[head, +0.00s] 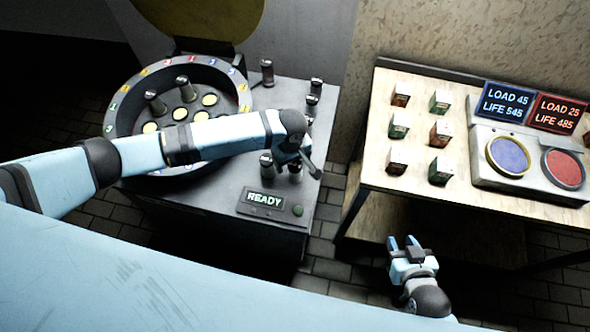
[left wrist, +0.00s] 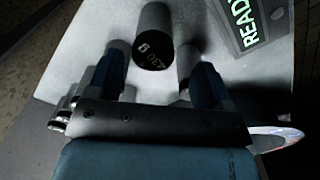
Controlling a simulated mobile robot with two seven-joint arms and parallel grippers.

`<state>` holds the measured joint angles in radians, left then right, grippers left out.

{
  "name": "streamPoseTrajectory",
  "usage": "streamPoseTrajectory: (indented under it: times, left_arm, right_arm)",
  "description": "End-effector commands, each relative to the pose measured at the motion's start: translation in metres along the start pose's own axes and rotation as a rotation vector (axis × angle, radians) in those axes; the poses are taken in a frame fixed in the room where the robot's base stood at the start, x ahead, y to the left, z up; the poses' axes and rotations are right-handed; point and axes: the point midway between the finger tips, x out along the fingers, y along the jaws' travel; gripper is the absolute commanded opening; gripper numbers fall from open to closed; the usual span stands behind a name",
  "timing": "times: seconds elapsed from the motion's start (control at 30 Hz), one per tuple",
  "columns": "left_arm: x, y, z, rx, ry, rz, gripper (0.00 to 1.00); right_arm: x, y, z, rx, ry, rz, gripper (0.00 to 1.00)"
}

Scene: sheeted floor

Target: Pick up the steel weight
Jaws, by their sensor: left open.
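My left gripper (head: 302,160) is over the right part of the grey bench (head: 225,205), among upright steel weights. In the left wrist view its jaws (left wrist: 154,58) are open, with one dark cylindrical steel weight (left wrist: 153,30) between and just beyond the fingertips. Its end face has pale markings that seem to read 450 g, turned over. I cannot tell whether the fingers touch it. In the head view, a weight (head: 266,164) stands left of the gripper; another beside it is partly hidden by the gripper. My right gripper (head: 403,243) is open and empty, below the wooden table.
More weights (head: 267,72) stand along the bench's back and right side. A round tray (head: 120,125) holds two weights and several yellow discs. A READY panel (head: 264,198) lies at the bench front. The wooden table (head: 385,165) at right carries small boxes and two round pads.

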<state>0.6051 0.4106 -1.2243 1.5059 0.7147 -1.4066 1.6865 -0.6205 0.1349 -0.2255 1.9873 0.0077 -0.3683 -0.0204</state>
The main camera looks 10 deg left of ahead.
Motion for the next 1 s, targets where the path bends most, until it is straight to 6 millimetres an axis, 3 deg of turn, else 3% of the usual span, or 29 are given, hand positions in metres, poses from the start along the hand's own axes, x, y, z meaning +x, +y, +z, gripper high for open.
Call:
streamPoseTrajectory:
  times: [0.33,0.63,0.67,0.93,1.0]
  left_arm:
    - [0.044,0.008,0.004,0.001,0.0,-0.001,0.73]
    - [0.051,0.008,0.004,0.001,0.0,0.001,0.73]
    - [0.051,0.008,0.004,0.001,0.0,0.001,0.71]
    - [0.051,0.008,0.004,0.001,0.0,0.001,0.09]
    - [0.05,0.008,0.004,0.001,0.0,0.002,0.05]
  right_arm:
    - [-0.003,0.002,-0.006,-0.001,0.004,0.004,0.39]
    - [-0.003,0.002,-0.006,0.0,0.004,0.004,0.39]
    - [-0.003,0.002,-0.006,0.0,0.004,0.004,0.39]
    - [-0.003,0.002,-0.006,0.0,0.004,0.004,0.39]
    - [-0.003,0.002,-0.006,0.0,0.004,0.004,0.39]
